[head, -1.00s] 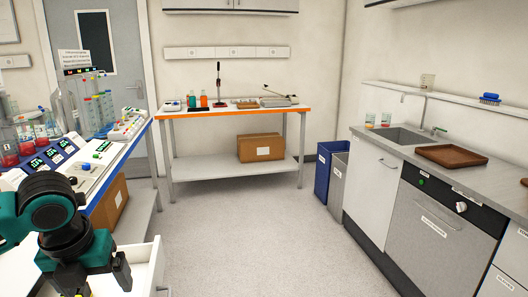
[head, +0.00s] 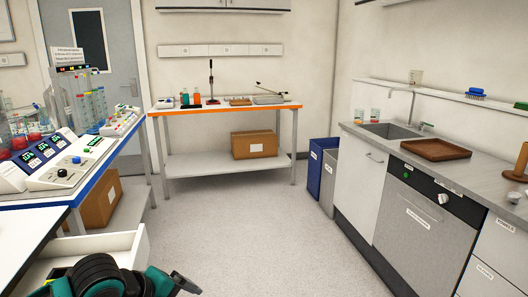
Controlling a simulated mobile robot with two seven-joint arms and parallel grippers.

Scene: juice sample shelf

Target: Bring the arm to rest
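My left arm shows as a dark and teal shape at the bottom left of the head view, low in front of an open white drawer (head: 132,254). The end of my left gripper (head: 186,284) shows as a small dark piece near the bottom edge. Most of it is cut off or hidden, so I cannot tell whether it is open or holds anything. My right arm and gripper are out of view.
A blue-edged bench (head: 90,176) with instruments and tubes stands on the left. An orange-edged table (head: 228,110) stands at the back. A counter with a sink (head: 392,131) and a brown tray (head: 435,149) runs along the right. The middle floor is clear.

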